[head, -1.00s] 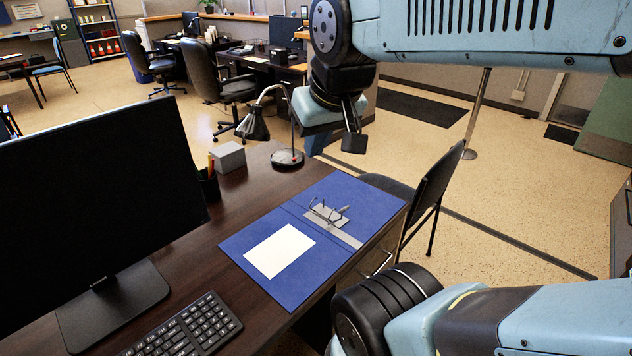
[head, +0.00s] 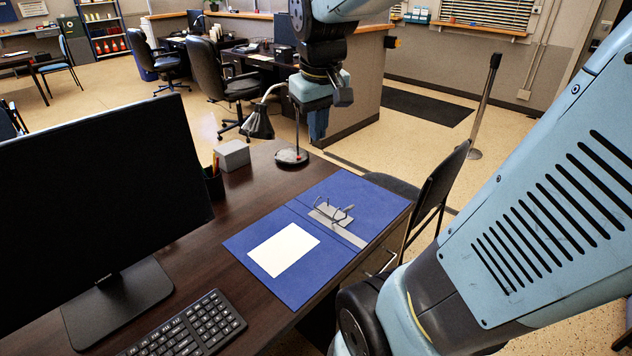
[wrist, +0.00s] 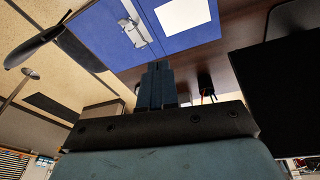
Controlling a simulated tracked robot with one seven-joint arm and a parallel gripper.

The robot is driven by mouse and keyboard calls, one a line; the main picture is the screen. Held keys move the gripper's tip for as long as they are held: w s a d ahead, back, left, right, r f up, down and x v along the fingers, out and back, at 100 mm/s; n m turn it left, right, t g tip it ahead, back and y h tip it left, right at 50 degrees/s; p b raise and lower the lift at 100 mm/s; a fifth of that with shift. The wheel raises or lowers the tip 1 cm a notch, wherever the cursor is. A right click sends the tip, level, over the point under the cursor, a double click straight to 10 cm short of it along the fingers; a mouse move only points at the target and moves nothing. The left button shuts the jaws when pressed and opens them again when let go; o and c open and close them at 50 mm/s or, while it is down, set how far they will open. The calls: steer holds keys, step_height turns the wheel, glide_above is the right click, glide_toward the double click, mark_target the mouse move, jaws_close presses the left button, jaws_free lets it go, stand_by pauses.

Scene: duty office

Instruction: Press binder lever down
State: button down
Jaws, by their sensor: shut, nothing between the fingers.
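A blue binder (head: 330,262) lies open and flat on the dark desk. Its metal ring mechanism (head: 334,213) stands up on the far right half, and a white sheet (head: 284,250) lies on the near left half. The lever is too small to tell apart from the rings. My gripper (head: 318,138) is in the air beyond the binder's far edge, fingers down, shut and empty, touching nothing. In the wrist view the closed blue fingers (wrist: 157,66) show below the binder (wrist: 100,30) and its metal mechanism (wrist: 132,30).
A desk lamp (head: 292,156) stands close to my gripper. A grey box (head: 233,155) and a pen cup (head: 213,184) stand left of it. A monitor (head: 100,205) and keyboard (head: 190,328) fill the near left. A black chair (head: 437,185) stands beside the desk at the right.

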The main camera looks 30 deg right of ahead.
steer(key=w+d+f+n+g, duration=0.1)
steer(key=w+d+f+g, duration=0.2)
steer(key=w+d+f, duration=0.2)
steer(key=w+d+f+n+g+h, duration=0.1)
steer(key=w+d+f+g, duration=0.3)
steer(key=w+f, duration=0.6)
steer(key=shift+w+d+f+n, duration=0.4)
steer(key=shift+d+f, duration=0.1)
steer(key=shift+d, duration=0.4)
steer(key=shift+f, duration=0.1)
steer(key=shift+s+d+r+x, duration=0.1)
steer(key=shift+s+x, duration=0.15)
steer(key=shift+x, duration=2)
steer(key=shift+s+d+r+x, duration=0.15)
steer(key=shift+s+x, duration=0.1)
steer(key=shift+x, duration=2)
steer(key=shift+s+a+r+x, duration=0.1)
steer(key=shift+s+x, duration=0.2)
steer(key=shift+x, duration=1.95)
